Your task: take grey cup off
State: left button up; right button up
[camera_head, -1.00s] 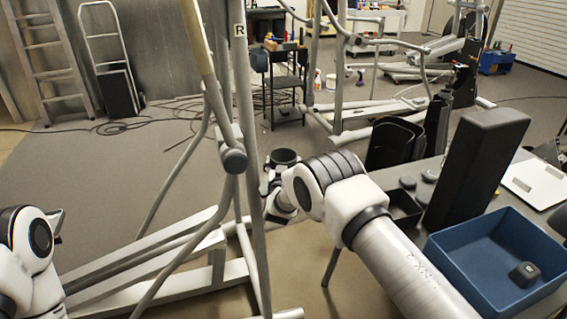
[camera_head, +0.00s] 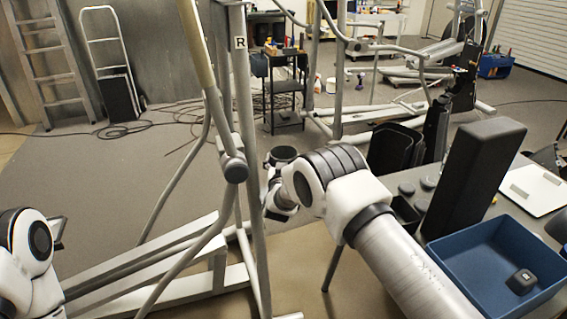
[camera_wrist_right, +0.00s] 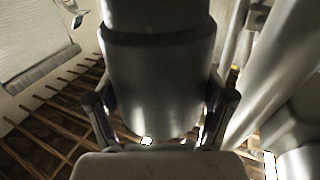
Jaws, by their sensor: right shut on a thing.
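In the right wrist view a large grey cylindrical thing, which I take for the grey cup (camera_wrist_right: 150,85), fills the middle between the two fingers. My right gripper (camera_wrist_right: 160,122) is shut on it, one finger at each side. In the head view a rounded grey cup-like piece (camera_head: 234,168) sits at the joint of the elliptical machine's (camera_head: 245,110) handle bar.
At right stands a table with a blue bin (camera_head: 480,260) holding a small dark piece (camera_head: 522,281), a tall black block (camera_head: 475,175) and a white flat panel (camera_head: 535,188). Another elliptical and a dark cart (camera_head: 286,90) stand behind. Cables lie on the floor.

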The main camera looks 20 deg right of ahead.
jog(key=shift+r+p, duration=0.95)
jog(key=shift+r, duration=1.1)
jog(key=shift+f, duration=0.1)
